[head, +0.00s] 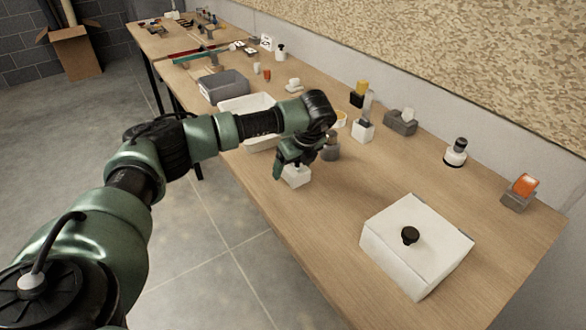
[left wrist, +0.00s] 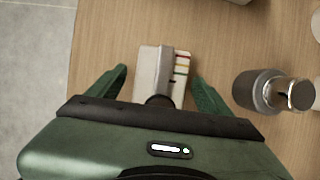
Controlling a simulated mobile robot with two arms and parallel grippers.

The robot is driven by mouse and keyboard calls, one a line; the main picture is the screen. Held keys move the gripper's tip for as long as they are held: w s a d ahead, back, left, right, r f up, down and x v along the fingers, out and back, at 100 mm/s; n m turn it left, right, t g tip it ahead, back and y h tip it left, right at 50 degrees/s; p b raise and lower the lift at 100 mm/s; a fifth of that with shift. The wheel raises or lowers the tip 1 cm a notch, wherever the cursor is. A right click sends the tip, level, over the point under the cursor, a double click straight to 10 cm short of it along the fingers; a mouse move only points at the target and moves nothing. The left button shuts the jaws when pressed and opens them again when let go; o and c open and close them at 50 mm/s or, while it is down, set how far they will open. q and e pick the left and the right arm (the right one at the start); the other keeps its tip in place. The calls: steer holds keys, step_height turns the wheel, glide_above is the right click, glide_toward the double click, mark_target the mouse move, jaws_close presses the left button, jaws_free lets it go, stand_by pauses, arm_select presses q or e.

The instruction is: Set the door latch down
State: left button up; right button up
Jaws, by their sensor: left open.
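A small white block (head: 296,179) stands near the front edge of the bench, below my left gripper (head: 292,165). In the left wrist view the white block (left wrist: 146,70) carries a grey bar (left wrist: 166,65) along its top and coloured marks on its right side. It may be the door latch; I cannot tell for sure. My left gripper (left wrist: 159,76) is open, with one finger on each side of the block. I cannot tell whether the fingers touch it. The bar's lower end is hidden by the gripper body. My right gripper is not in view.
A grey cylinder with a metal top (left wrist: 258,91) stands close to the right of the gripper. A white box with a black knob (head: 416,246) is at the front right. A white tray (head: 232,105) and a grey bin (head: 223,86) are beyond the arm. Bare wood lies between block and box.

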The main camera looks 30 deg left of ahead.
arm_select(q)
jaws_close()
stand_by(0.3)
